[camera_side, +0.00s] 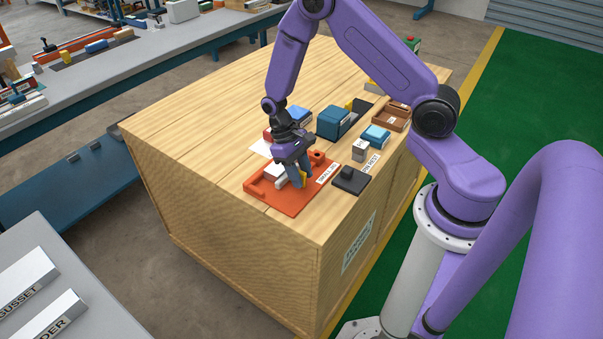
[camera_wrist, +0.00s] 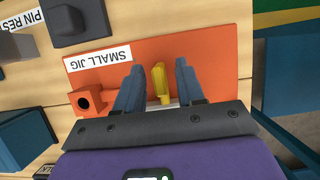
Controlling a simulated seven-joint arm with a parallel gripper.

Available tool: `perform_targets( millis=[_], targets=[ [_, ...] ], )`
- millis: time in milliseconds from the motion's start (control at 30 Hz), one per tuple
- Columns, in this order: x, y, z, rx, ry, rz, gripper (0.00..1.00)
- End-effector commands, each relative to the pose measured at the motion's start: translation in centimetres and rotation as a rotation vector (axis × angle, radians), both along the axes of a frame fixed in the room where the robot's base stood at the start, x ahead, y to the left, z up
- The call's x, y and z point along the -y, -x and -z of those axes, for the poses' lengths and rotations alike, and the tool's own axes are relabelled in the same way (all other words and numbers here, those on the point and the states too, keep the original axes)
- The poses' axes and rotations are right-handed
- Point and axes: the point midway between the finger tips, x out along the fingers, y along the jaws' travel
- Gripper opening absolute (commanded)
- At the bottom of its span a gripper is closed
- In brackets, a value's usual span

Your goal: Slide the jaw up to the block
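The orange jig plate (camera_side: 290,205), labelled SMALL JIG, lies near the bench's front corner; it also shows in the wrist view (camera_wrist: 217,62). A white block (camera_side: 273,171) sits on the plate beside my gripper (camera_side: 300,184), partly hidden by it. A yellow upright piece (camera_wrist: 160,82), perhaps the jaw's grip, stands between my fingertips; a bit of it shows in the side view (camera_side: 304,181). My gripper (camera_wrist: 158,82) points down at the plate, fingers apart, with visible gaps to the yellow piece. My gripper body hides the jaw's base and its distance from the block.
An orange boss with a hole (camera_wrist: 88,101) stands on the plate near one finger. A dark knobbed block (camera_side: 350,180), a small grey block (camera_side: 360,150) and blue boxes (camera_side: 336,122) stand close by. The bench's left part (camera_side: 190,130) is clear.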

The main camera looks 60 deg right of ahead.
Motion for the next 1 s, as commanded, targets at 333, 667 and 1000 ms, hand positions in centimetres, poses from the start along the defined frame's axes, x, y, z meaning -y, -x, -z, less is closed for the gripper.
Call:
perform_targets(
  millis=[333,667,1000],
  targets=[
    [0.0,-0.4,-1.1,0.001,0.0,-0.001,0.38],
    [0.0,-2.9,-7.0,0.004,0.0,-0.001,0.38],
    [0.0,-5.5,-13.3,0.003,0.0,0.0,0.38]
  ],
)
